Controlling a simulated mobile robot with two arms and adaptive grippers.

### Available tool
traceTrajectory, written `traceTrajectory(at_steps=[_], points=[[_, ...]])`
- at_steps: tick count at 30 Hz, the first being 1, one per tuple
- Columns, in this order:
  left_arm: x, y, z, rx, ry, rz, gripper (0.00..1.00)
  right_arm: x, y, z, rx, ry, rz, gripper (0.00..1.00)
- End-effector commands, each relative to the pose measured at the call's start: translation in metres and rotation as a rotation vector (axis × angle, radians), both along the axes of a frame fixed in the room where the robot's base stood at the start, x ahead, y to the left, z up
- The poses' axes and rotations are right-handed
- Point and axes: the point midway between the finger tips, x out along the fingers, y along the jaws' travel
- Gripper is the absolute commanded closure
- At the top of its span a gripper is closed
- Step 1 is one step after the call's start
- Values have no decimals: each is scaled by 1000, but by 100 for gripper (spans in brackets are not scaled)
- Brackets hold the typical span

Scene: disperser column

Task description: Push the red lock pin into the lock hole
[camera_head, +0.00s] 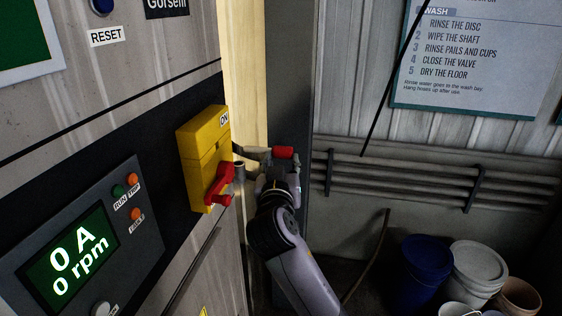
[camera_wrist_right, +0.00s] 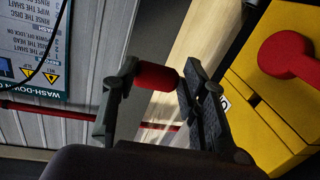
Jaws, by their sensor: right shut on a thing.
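My right gripper (camera_head: 267,157) is shut on a red lock pin (camera_head: 282,152). In the right wrist view the pin (camera_wrist_right: 156,75) is a short red cylinder between the two dark fingers. The gripper is just right of a yellow switch box (camera_head: 203,157), with a visible gap between pin and box. The box carries a red rotary handle (camera_head: 219,187), which also shows in the right wrist view (camera_wrist_right: 288,55). I cannot make out the lock hole for certain. My left gripper is not in view.
A control panel (camera_head: 85,245) with a green display reading 0 A and 0 rpm is left of the box. Pipes (camera_head: 430,178) run along the back wall below a wash sign (camera_head: 480,60). Blue (camera_head: 423,270) and white (camera_head: 477,268) pails stand at the lower right.

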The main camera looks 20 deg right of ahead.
Motion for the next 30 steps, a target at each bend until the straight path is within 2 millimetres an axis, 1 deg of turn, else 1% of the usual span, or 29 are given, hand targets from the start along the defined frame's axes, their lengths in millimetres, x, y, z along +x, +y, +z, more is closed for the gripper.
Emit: traceTrajectory(at_steps=[6,8,21,30], points=[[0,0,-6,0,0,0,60,0,1,-4,10,-4,-10,100],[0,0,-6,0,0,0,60,2,4,-2,10,-5,-11,100],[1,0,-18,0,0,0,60,25,38,-3,9,-4,-11,100],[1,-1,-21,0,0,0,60,32,48,-2,8,-3,-11,100]])
